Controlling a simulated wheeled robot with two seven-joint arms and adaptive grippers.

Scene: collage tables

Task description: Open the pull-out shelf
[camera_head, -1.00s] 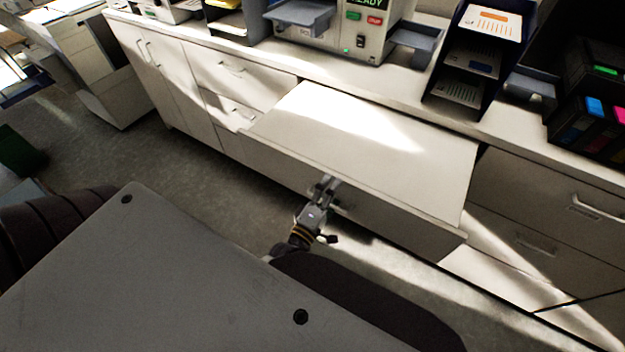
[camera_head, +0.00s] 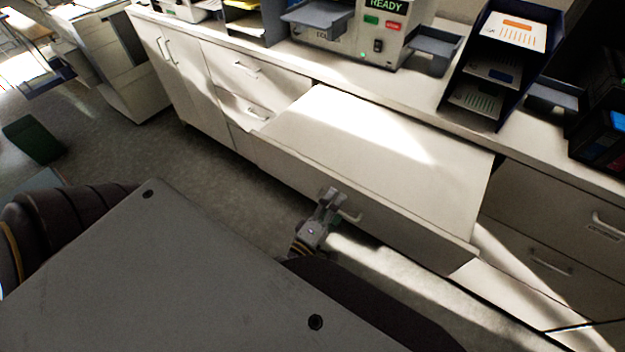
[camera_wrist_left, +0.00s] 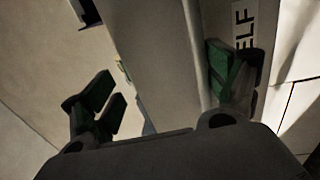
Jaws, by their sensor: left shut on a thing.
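The pull-out shelf (camera_head: 385,150) is a wide pale board with a front panel, standing well out from the counter in the head view. Its handle (camera_head: 350,216) is on the front panel. My left gripper (camera_head: 328,196) is at the handle, shut on it, with part of the handle showing to its right. In the left wrist view my left gripper's dark green fingers (camera_wrist_left: 160,88) lie either side of the pale front panel (camera_wrist_left: 165,50). A label ending in "ELF" (camera_wrist_left: 244,22) is beside the right finger. The exact contact is hard to see. My right gripper is not in view.
On the counter are a machine with a READY display (camera_head: 385,35), a dark paper rack (camera_head: 495,65) and trays. Drawers (camera_head: 550,240) flank the shelf on the right, cabinets (camera_head: 170,75) on the left. Grey floor (camera_head: 190,185) lies open in front.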

